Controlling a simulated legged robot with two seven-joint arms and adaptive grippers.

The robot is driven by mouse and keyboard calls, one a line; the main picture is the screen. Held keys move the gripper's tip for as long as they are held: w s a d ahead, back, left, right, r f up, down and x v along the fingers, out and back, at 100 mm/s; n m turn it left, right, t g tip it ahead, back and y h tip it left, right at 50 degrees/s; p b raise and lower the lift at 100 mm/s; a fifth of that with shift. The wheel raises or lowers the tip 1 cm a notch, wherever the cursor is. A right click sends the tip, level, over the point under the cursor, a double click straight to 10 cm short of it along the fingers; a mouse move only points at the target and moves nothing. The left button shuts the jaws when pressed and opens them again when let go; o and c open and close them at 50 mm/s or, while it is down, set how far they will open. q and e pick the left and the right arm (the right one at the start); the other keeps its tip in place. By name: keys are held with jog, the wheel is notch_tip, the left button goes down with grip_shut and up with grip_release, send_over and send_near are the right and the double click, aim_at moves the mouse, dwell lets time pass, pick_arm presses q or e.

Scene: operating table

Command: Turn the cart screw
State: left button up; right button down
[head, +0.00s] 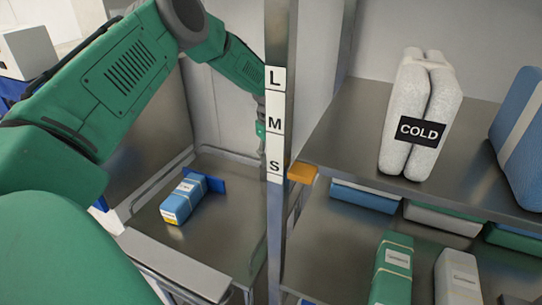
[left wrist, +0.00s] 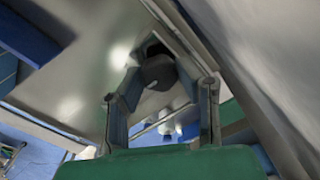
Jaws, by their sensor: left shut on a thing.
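My left arm (head: 135,65) comes in from the left in the head view and reaches down behind the post, which hides the gripper end. In the left wrist view my left gripper (left wrist: 161,78) has its two fingers on either side of a dark grey rounded knob (left wrist: 157,72), and is shut on it. The knob appears to be the cart screw; it sits by a metal edge, and its far side is hidden. The metal cart (head: 235,218) stands at lower left in the head view. My right gripper is in neither view.
A blue-and-white package (head: 184,198) lies on the cart top. The post (head: 276,200) carries an L, M, S label (head: 274,124). To the right, shelves (head: 350,120) hold a white COLD pack (head: 420,115), a blue pack (head: 520,135) and several boxes. An orange block (head: 302,172) juts beside the post.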

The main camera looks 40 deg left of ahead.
pick_arm(q)
jog(key=shift+s+d+f, duration=0.1)
jog(key=shift+d+f, duration=0.1)
jog(key=o, duration=1.1)
jog(key=shift+o, duration=0.2)
jog(key=shift+w, duration=0.3)
jog(key=shift+s+r, duration=0.1)
jog(key=shift+r, duration=0.1)
notch_tip(320, 180, up, 12)
jog(key=shift+w+f, duration=0.2)
jog(key=shift+f, duration=0.05)
